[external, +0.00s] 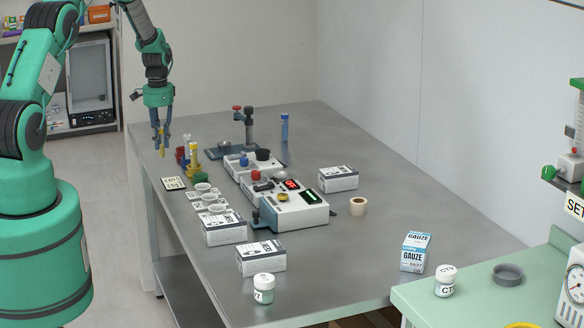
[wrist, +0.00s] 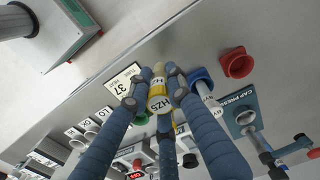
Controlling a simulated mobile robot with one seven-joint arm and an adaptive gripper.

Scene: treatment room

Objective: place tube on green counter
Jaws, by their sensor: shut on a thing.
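My gripper (external: 160,143) hangs at the far left end of the grey table, left of the coloured tube holders. In the wrist view my gripper (wrist: 160,88) is shut on a yellow tube (wrist: 158,84) with a white end marked with letters. The tube (external: 162,152) shows only as a small yellow bit at the fingertips in the external view, where most of it is hidden. The green counter (external: 415,296) is at the lower right, far from my gripper.
Devices (external: 290,205), white boxes (external: 261,257) and a gauze box (external: 415,252) fill much of the table. A white jar (external: 445,281) and grey dish (external: 508,274) stand on the counter.

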